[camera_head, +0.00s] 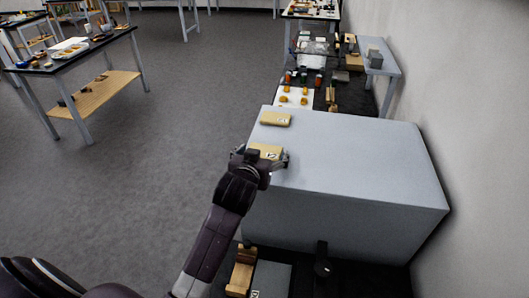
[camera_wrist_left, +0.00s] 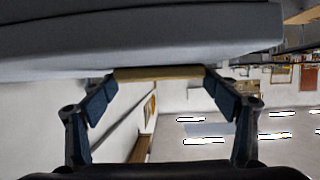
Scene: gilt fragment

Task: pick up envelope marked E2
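A tan envelope (camera_head: 266,150) lies near the left edge of a large grey block, with a small white label that seems to read E2. My left gripper (camera_head: 262,159) is at the near side of this envelope and hides part of it. In the left wrist view the envelope (camera_wrist_left: 160,73) shows as a thin tan strip between the fingertips of my left gripper (camera_wrist_left: 160,82). The fingers are wide apart, one at each end of the strip; whether they touch it I cannot tell. A second tan envelope (camera_head: 276,119) lies farther back, its label too small to read. My right gripper is not in view.
The grey block (camera_head: 350,165) has a wide bare top to the right, with a wall (camera_head: 480,130) beyond. Orange items on a white sheet (camera_head: 294,97) lie behind it. Wooden pieces (camera_head: 241,270) lie in front. A table (camera_head: 75,56) stands far left, with open floor between.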

